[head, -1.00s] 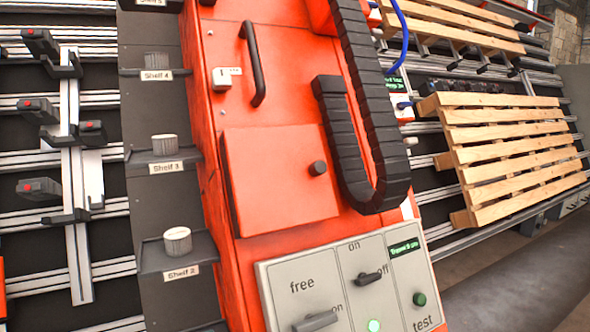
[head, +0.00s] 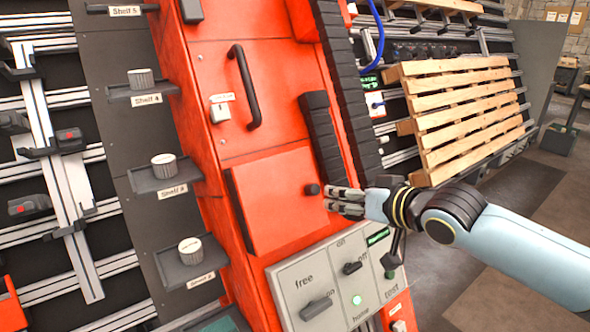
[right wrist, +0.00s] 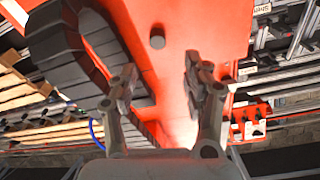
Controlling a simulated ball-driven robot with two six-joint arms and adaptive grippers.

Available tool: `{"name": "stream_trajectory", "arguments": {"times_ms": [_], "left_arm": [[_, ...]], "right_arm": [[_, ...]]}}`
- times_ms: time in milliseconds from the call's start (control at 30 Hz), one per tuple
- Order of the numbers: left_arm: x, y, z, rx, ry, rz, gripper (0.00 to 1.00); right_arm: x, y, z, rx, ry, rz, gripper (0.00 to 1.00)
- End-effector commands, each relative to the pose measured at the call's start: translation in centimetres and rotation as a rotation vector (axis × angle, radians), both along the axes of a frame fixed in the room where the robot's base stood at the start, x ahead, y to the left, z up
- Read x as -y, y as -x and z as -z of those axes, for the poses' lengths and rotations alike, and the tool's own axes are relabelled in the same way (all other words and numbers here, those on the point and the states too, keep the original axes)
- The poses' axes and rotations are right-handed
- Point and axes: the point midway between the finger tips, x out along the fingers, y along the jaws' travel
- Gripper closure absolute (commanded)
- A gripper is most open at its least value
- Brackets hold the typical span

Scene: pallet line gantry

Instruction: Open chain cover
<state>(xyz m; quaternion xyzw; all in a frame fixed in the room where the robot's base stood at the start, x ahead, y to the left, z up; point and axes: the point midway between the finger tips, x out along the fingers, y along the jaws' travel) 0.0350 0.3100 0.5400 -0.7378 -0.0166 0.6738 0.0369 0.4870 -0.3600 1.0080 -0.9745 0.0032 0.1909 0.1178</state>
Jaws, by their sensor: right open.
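The chain cover looks to be the square red-orange panel (head: 285,200) on the front of the red cabinet, and it lies shut. Its small dark round knob (head: 312,189) sticks out near its right edge. The knob also shows in the right wrist view (right wrist: 157,40), beyond the fingertips and between their lines. My right gripper (head: 335,200) is just right of the knob in the head view. In the right wrist view (right wrist: 160,85) its fingers are apart with nothing between them. My left gripper is not in view.
A black cable chain (head: 325,135) hangs close beside the knob and my right gripper. Below the panel is a grey switch box (head: 315,290) with levers and a lit green lamp. A black bar handle (head: 246,88) sits above. Shelves with knobs stand at the left.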

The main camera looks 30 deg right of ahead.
Motion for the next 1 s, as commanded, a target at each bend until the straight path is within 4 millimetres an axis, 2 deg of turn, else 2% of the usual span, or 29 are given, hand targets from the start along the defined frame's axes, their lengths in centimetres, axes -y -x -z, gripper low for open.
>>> {"name": "stream_trajectory", "arguments": {"times_ms": [33, 167, 600, 800, 1000], "left_arm": [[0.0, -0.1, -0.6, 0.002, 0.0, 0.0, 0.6], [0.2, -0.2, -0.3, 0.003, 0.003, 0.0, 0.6], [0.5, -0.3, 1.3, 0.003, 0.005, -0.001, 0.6], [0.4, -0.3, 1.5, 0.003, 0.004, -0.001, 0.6], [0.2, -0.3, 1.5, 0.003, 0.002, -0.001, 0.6]], "right_arm": [[0.2, -0.1, -0.6, 0.0, 0.004, 0.0, 0.51], [0.2, -0.9, -0.1, 0.0, 0.002, 0.003, 0.51], [-0.2, -8.4, 3.0, 0.0, 0.003, 0.002, 0.51], [-0.2, -9.9, 3.6, -0.001, 0.005, 0.001, 0.51], [-0.2, -10.1, 3.6, 0.0, 0.005, 0.0, 0.51]]}}
